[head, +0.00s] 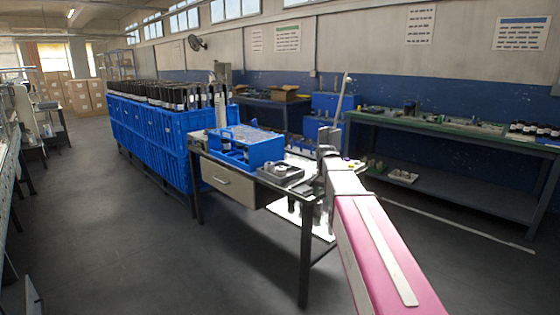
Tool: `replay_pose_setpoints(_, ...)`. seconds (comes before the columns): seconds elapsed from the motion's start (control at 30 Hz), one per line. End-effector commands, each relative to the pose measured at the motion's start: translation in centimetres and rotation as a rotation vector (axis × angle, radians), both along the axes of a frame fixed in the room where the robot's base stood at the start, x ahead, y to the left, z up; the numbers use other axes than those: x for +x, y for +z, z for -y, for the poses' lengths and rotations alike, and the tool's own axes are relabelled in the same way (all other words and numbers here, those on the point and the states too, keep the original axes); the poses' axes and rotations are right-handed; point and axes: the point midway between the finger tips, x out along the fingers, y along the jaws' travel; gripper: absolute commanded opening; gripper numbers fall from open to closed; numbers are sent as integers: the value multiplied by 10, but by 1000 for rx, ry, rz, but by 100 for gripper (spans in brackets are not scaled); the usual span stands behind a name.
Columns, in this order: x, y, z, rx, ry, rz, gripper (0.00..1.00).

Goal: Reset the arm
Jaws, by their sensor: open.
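My arm reaches from the lower right, pink with a pale stripe, toward the right end of a work table (235,182). My gripper (327,143) is at its far end, small and grey, above or beside the table's right edge. It is open, and I see nothing held in it. The arm's wrist hides part of the table end.
A blue crate (262,154) and a grey fixture (280,173) stand on the table. Large blue bins (150,140) with dark bottles are behind it to the left. A long green-topped bench (450,126) runs along the right wall.

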Motion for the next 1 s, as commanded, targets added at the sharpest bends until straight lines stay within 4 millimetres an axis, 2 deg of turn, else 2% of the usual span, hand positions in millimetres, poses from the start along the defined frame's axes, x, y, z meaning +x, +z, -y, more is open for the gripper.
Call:
replay_pose_setpoints(0.03, -20, -18, 1, 0, 29, -4, 60)
replay_pose_setpoints(0.2, -61, -68, 2, 0, 137, -3, 60)
replay_pose_setpoints(0.5, -140, -141, 4, 0, 325, -3, 60)
replay_pose_setpoints(0.8, -217, -194, 6, 0, 502, -2, 60)
replay_pose_setpoints(1.0, -241, -208, 7, -1, 564, 1, 60)
